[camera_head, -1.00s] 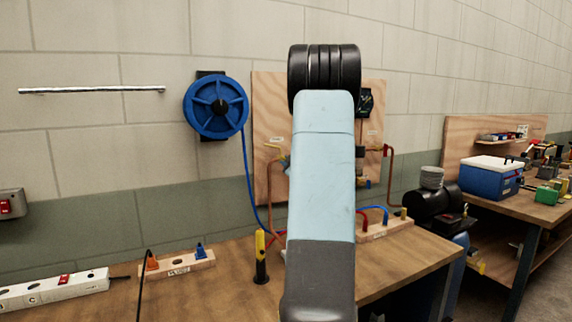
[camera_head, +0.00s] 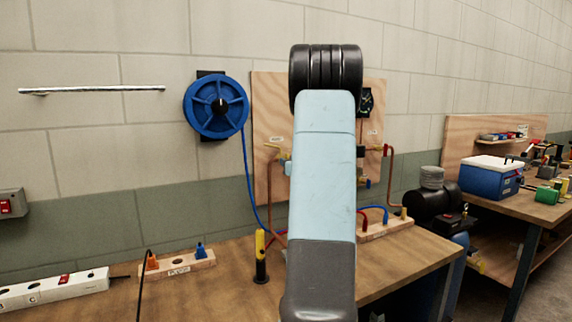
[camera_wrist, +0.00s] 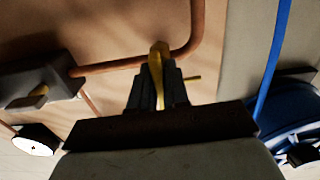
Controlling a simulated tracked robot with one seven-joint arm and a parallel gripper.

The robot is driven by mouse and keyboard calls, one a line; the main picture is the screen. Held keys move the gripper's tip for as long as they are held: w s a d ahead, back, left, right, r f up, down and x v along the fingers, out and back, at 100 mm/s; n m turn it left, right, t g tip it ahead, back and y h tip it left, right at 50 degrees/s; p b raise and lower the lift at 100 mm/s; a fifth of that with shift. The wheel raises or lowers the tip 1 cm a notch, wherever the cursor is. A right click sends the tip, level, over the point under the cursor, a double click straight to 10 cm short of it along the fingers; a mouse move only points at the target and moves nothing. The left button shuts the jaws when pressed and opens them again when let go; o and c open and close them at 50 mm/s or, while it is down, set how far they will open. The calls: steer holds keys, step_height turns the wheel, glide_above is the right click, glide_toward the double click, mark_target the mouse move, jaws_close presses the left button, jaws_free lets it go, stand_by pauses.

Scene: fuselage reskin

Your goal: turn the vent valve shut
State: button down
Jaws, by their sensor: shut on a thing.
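In the wrist view, my gripper (camera_wrist: 160,85) is shut on a yellow valve part (camera_wrist: 158,56) that shows between its fingers. A copper pipe (camera_wrist: 186,38) bends beside the valve. In the head view, a yellow lever (camera_head: 271,146) shows at the left of the wooden panel (camera_head: 270,105), just left of my arm. My arm hides the gripper and the middle of the panel there. The labels are too small to read.
A blue reel (camera_head: 216,105) hangs left of the panel, its hose running down to the bench (camera_head: 225,285). A red-handled valve (camera_head: 386,150) and a dark gauge (camera_head: 366,101) are at the panel's right. A yellow-and-black tool (camera_head: 261,258) stands upright on the bench.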

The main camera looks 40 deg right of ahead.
steer(key=shift+a+f+m, duration=0.1)
steer(key=shift+f+m, duration=0.15)
steer(key=shift+m, duration=0.05)
steer(key=c, duration=1.3)
jaws_free()
steer(key=shift+o, duration=0.5)
steer(key=shift+r, duration=0.15)
steer(key=v, duration=1.3)
steer(key=shift+s, duration=0.35)
